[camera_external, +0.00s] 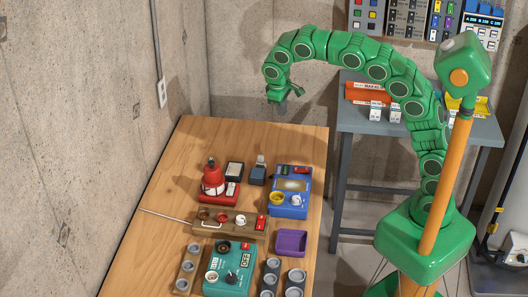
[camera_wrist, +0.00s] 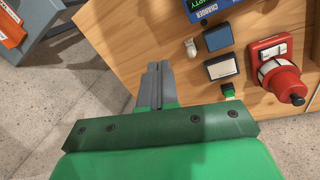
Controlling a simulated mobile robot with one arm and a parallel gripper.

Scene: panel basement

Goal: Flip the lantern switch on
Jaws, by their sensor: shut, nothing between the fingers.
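The lantern (camera_external: 212,178) is red, with a rounded body, and stands upright near the left side of the wooden table. A red base with a pale rocker switch (camera_external: 232,190) is beside it. In the wrist view the lantern (camera_wrist: 284,84) is at the right, with the pale switch (camera_wrist: 272,50) above it. I cannot tell which way the switch is set. My gripper (camera_external: 283,106) is above the table's far right edge, well apart from the lantern. In the wrist view its fingers (camera_wrist: 158,72) are together and empty.
A dark switch box (camera_wrist: 222,67) and a small lever device (camera_wrist: 192,47) lie between my gripper and the lantern. A blue charger box (camera_external: 291,192), a wooden block with knobs (camera_external: 228,222) and a teal box (camera_external: 230,268) crowd the table. The table's far end (camera_external: 225,130) is clear.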

